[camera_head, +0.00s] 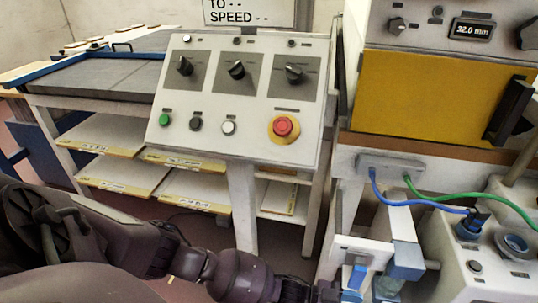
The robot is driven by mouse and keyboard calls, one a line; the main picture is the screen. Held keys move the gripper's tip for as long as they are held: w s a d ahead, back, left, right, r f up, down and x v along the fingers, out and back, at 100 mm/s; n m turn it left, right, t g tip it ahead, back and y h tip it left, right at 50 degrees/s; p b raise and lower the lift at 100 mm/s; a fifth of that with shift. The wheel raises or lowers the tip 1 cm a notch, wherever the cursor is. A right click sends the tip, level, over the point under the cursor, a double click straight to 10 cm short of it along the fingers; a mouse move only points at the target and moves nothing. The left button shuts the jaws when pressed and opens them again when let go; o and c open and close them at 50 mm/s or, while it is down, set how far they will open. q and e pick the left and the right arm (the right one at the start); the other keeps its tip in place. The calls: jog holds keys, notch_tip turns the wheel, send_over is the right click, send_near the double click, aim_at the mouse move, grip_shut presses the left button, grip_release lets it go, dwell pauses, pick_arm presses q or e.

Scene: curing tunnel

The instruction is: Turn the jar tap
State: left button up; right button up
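A small blue lever (357,277), which looks like the jar tap, shows at the bottom edge right of centre, below a white bracket (362,249). A blue block (406,262) and a pale, partly clear body sit beside it; I cannot make out the jar clearly. My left arm comes in from the left along the bottom. My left gripper (325,291) is at the bottom edge, just left of the blue lever. Its fingertips are cut off or hidden, so I cannot tell whether it touches the lever. My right gripper is out of view.
A sloped control panel (240,95) with knobs and a red button (283,126) stands ahead. A yellow-fronted machine (430,98) reads 32.0 mm at right. Blue (400,204) and green (450,206) cables hang near the bracket. A shelved conveyor table (95,80) stands left.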

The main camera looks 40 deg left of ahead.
pick_arm(q)
jog(key=shift+s+a+r+n+t+y+p, duration=0.5)
jog(key=shift+s+r+n+t+y+p, duration=1.95)
jog(key=shift+s, duration=2.4)
jog(key=s+a+r+n+g+y+p, duration=0.1)
jog(key=s+a+r+n+y+p, duration=0.2)
jog(key=s+a+y, duration=0.4)
jog(key=shift+s+a+r+n, duration=0.75)
jog(key=shift+s+a, duration=0.15)
jog(key=shift+a, duration=1.1)
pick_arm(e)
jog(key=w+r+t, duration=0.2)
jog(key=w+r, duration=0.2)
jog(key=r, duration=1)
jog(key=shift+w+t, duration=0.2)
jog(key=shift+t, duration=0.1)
pick_arm(q)
jog(key=shift+y, duration=0.25)
